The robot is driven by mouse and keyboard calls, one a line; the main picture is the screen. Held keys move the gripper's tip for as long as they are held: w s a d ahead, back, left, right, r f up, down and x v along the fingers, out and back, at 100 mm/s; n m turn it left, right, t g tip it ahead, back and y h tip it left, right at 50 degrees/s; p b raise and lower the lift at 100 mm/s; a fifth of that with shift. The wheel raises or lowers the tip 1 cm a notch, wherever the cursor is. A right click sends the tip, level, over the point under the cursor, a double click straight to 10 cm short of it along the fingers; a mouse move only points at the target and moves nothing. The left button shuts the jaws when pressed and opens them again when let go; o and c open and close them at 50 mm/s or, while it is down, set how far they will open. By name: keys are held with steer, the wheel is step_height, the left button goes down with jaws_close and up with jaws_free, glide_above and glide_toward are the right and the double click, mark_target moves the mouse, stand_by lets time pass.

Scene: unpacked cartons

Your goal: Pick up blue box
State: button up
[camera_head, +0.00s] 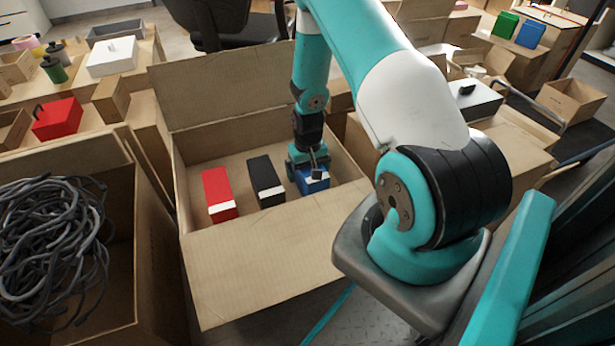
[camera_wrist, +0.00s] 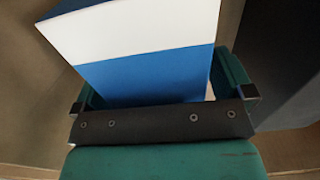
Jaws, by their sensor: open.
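The blue box (camera_head: 314,183) has a white band and stands inside the open carton, at the right end of a row of boxes. In the wrist view the blue box (camera_wrist: 150,75) fills the space between the two fingers, blue near the palm and white farther out. My gripper (camera_head: 308,160) is down in the carton at the blue box, and its arm partly hides the box. In the wrist view my gripper (camera_wrist: 165,95) is open, with one finger on each side of the box. I cannot tell whether the fingers touch it.
A black box (camera_head: 264,178) and a red box (camera_head: 218,192) stand left of the blue box in the same carton (camera_head: 255,255). The carton's walls and flaps surround them. A carton of grey cables (camera_head: 52,240) is at the left. Another blue box (camera_head: 530,34) stands far right.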

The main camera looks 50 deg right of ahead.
steer(key=c, duration=1.3)
steer(key=shift+r, duration=0.1)
